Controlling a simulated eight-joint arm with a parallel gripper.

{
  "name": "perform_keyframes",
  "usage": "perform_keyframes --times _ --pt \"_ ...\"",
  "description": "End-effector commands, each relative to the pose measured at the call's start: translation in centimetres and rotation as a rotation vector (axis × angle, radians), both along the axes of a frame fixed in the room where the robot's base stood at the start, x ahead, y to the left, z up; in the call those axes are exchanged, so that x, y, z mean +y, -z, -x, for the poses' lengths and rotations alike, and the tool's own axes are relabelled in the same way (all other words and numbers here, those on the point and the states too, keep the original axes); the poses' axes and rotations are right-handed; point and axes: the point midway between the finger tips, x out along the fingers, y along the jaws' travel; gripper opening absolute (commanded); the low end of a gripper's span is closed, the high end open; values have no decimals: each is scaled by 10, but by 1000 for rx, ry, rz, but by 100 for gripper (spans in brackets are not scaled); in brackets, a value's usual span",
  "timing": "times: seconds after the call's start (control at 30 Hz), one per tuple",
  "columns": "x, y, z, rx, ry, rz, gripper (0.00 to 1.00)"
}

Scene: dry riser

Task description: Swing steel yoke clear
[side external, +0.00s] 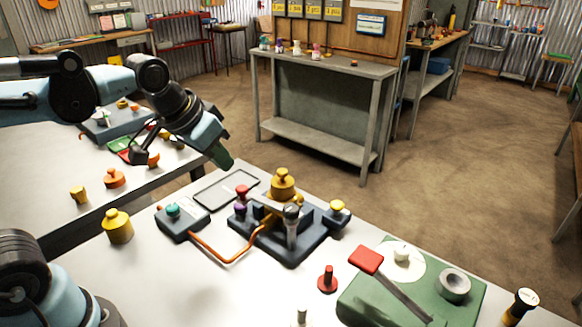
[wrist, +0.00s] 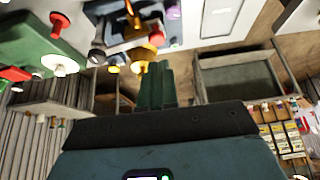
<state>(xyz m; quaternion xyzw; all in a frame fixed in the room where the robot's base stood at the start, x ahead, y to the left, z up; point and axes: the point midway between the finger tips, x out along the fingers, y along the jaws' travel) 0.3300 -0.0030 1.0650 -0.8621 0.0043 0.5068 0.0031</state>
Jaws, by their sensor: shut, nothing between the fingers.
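A dark blue fixture (side external: 268,248) stands on the white table in the middle of the side view. A grey steel piece (side external: 291,230) with a dark rounded top stands upright at its front; I take it for the steel yoke. A brass-yellow stepped part (side external: 282,184) stands behind it. In the wrist view, upside down, a pale steel bar (wrist: 122,46) lies beside the yellow part (wrist: 150,38). My gripper (side external: 224,161) is shut and empty, above and behind-left of the fixture, apart from it. Its green fingers (wrist: 155,82) point toward the yellow part in the wrist view.
An orange hose (side external: 222,259) links the fixture to a small dark box (side external: 182,222). A yellow weight (side external: 117,226) stands left. A green board (side external: 385,300) with a red-handled lever (side external: 366,260) lies front right. An empty dark-rimmed tray (side external: 226,188) lies behind.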

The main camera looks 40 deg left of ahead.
Motion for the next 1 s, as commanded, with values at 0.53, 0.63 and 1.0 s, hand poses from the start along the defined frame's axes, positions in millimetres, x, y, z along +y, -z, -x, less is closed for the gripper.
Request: perform_keyframes --times 0.53,0.63,1.0 --pt "-6 -36 -63 157 11 -2 0" --pt "-6 -28 -65 157 11 -2 0" --pt "-6 24 -84 156 11 -2 0"
